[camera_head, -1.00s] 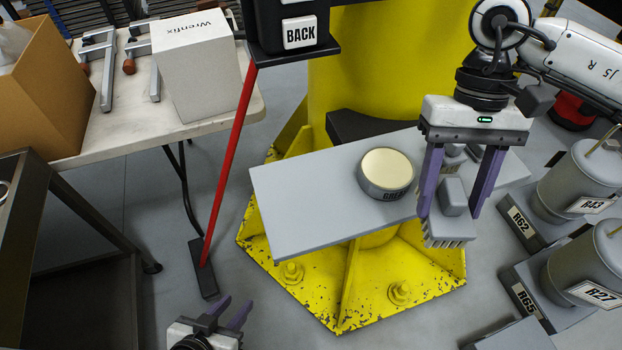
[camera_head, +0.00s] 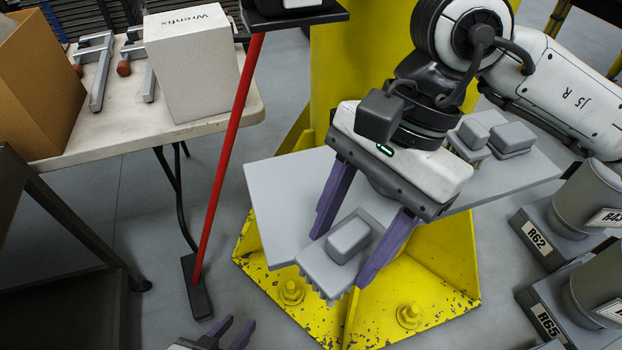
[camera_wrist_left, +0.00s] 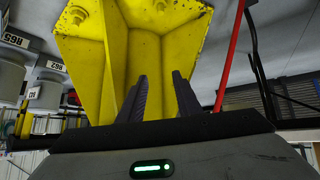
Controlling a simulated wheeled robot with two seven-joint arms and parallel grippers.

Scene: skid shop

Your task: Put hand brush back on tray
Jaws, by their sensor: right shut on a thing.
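The grey hand brush (camera_head: 350,240), with bristles underneath, is between the purple fingers of my right gripper (camera_head: 340,247). The gripper is shut on it and holds it over the near edge of the grey tray (camera_head: 272,195), partly beyond that edge. The tray is a flat board beside the yellow column. My left gripper (camera_head: 233,330) is low at the bottom edge of the head view, empty, with its fingers apart. Its fingers also show in the left wrist view (camera_wrist_left: 160,85), pointing toward the yellow base.
Two grey block-like items (camera_head: 490,136) sit on the tray's right part. The round tin is mostly hidden behind my right gripper. A red-handled pole (camera_head: 228,150) stands left of the tray. A white table (camera_head: 110,135) holds a white box (camera_head: 195,65). Grey canisters (camera_head: 580,205) stand at right.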

